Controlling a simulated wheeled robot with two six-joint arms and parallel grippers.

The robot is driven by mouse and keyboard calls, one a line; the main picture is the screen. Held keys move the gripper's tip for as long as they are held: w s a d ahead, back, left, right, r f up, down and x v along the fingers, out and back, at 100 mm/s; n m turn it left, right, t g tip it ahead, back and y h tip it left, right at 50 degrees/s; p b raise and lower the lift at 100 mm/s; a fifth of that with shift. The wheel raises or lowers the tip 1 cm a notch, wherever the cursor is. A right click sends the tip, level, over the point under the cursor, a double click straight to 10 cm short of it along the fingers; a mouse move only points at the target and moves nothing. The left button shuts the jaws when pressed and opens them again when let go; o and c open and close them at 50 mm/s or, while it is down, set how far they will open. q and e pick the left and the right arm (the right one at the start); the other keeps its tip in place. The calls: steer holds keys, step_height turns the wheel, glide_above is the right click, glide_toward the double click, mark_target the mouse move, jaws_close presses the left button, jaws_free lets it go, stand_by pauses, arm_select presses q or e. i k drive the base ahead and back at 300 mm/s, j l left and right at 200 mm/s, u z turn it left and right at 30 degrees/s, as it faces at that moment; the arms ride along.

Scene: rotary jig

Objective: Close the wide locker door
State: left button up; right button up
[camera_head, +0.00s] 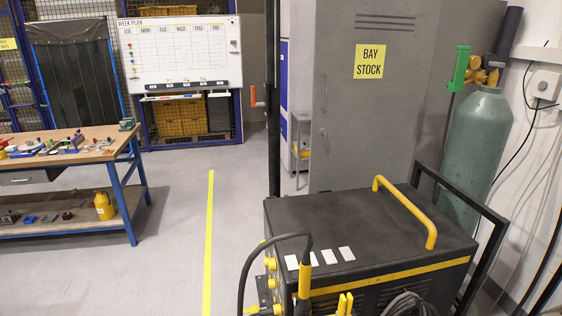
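A tall grey locker (345,125) with a yellow BAY STOCK sign (384,61) stands right of centre, behind a dark machine. A small handle shows near the left edge of its grey face. To its left stands a tall, narrow dark upright (273,150) with an orange handle (257,97) on its left side. It may be a door seen edge-on, but I cannot tell for sure. The locker's lower part is hidden by the machine. Neither of my grippers is in view.
The black machine (350,225) with a yellow handle blocks the front right. A green gas cylinder (476,150) stands by the right wall. A workbench (75,150) is at the left. Grey floor with a yellow line (210,240) is clear between.

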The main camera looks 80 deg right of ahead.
mark_target(373, 59)
steer(key=i+l+z, duration=0.15)
steer(key=z, duration=0.25)
steer(key=i+z, duration=0.6)
steer(key=z, duration=0.25)
steer(key=i+z, duration=0.4)
steer(key=i+j+z, duration=0.15)
steer(key=z, duration=0.25)
steer(key=i+z, duration=0.25)
steer(key=z, duration=0.25)
steer(key=i+z, duration=0.3)
steer(key=z, duration=0.15)
steer(key=i+j+z, duration=0.25)
steer(key=z, duration=0.25)
steer(key=i+j+z, duration=0.2)
steer(key=z, duration=0.3)
steer(key=i+j+z, duration=0.45)
steer(key=k+j+z, duration=0.2)
steer(key=z, duration=0.2)
